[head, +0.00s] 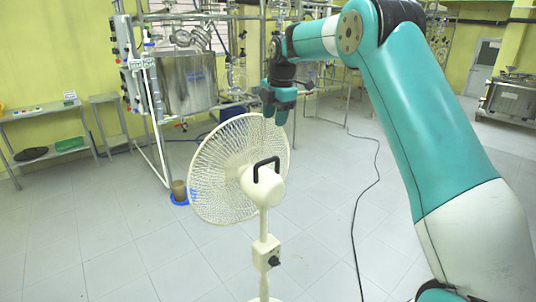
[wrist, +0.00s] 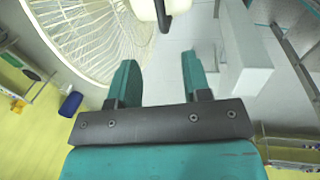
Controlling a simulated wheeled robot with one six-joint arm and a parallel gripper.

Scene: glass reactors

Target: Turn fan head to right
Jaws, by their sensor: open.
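The white standing fan faces away to the left in the head view. Its round wire cage (head: 225,170), cream motor housing (head: 262,188) and black top handle (head: 267,166) are visible. The control box (head: 266,253) with a dark knob sits on the pole. My gripper (head: 276,116) is above and beyond the fan head, pointing down near the cage's upper right rim. In the wrist view, my gripper (wrist: 160,80) has two teal fingers apart with nothing between them. The cage (wrist: 95,35) fills the upper left there, and the housing (wrist: 148,8) is at the top edge.
A steel reactor vessel (head: 188,82) in a pipe frame stands behind the fan. Shelf tables (head: 50,110) are along the left wall. A black cable (head: 357,210) runs over the tiled floor to the right. The floor around the fan is mostly clear.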

